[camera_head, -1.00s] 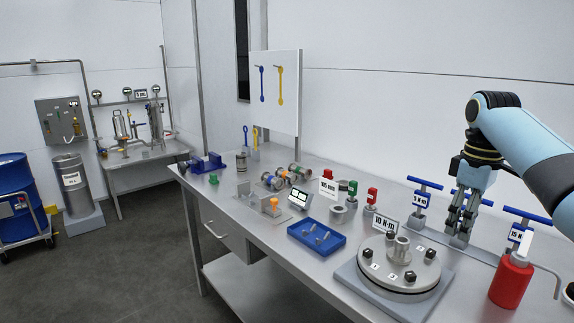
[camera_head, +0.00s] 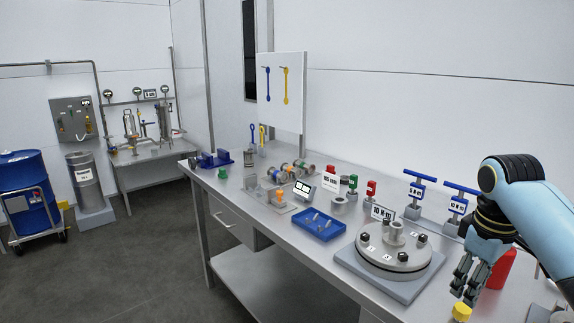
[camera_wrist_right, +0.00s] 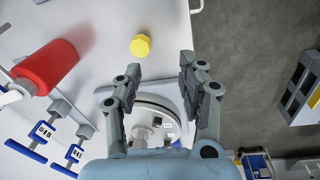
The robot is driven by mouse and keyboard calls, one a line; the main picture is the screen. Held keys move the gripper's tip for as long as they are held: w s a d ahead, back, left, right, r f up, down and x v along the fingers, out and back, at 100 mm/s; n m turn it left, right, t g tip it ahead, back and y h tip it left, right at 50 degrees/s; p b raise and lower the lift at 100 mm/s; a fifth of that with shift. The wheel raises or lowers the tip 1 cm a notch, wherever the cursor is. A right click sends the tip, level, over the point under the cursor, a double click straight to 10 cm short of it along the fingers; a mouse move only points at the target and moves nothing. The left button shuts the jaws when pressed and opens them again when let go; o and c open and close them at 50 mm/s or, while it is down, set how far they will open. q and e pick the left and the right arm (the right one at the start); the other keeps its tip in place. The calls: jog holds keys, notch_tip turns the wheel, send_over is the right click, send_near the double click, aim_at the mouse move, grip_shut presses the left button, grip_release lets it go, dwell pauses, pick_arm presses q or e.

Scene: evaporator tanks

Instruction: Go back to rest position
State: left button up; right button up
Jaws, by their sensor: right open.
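My right gripper (camera_head: 466,284) hangs over the right part of the metal bench, its fingers pointing down. Its two fingers are apart with nothing between them, as the right wrist view (camera_wrist_right: 158,90) also shows. My blue right arm comes in from the right edge. My left gripper is in neither view. The gripper is just right of the round flange plate (camera_head: 374,262) with its bolts and in front of the red bottle (camera_head: 501,268), which it partly hides. A yellow cap-like piece (camera_head: 461,312) lies below the fingertips; it is apart from them in the wrist view (camera_wrist_right: 140,46).
Blue T-handled tools (camera_head: 419,190) stand behind the flange. A blue tray (camera_head: 319,225) with small parts, a display (camera_head: 303,190) and red and green pieces occupy the bench middle. A blue drum (camera_head: 27,190) on a cart stands far left. The floor (camera_head: 130,270) before the bench is clear.

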jog(key=s+a+f+m+t, duration=0.1)
jog(key=s+a+f, duration=0.1)
jog(key=s, duration=0.5)
jog(key=s+a+f+m, duration=0.1)
jog(key=s+a+f, duration=0.1)
jog(key=s, duration=0.5)
jog(key=s+a+r+m+t, duration=0.1)
jog(key=s+r, duration=0.1)
jog(key=s, duration=0.5)
jog(key=s+a+r+m+t, duration=0.1)
jog(key=s+r+m, duration=0.15)
jog(key=s, duration=0.35)
notch_tip(320, 180, down, 36)
jog(key=s+d+g+b, duration=0.2)
jog(key=s+b, duration=0.1)
jog(key=b, duration=0.7)
pick_arm(q)
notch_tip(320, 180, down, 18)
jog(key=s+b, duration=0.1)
jog(key=b, duration=0.6)
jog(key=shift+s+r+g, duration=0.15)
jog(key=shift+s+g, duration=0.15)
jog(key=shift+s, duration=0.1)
pick_arm(e)
jog(key=s+f, duration=0.9)
jog(key=f, duration=0.3)
jog(key=s+d+f+g, duration=0.1)
jog(key=s+f, duration=0.8)
jog(key=f, duration=0.2)
jog(key=shift+f, duration=0.35)
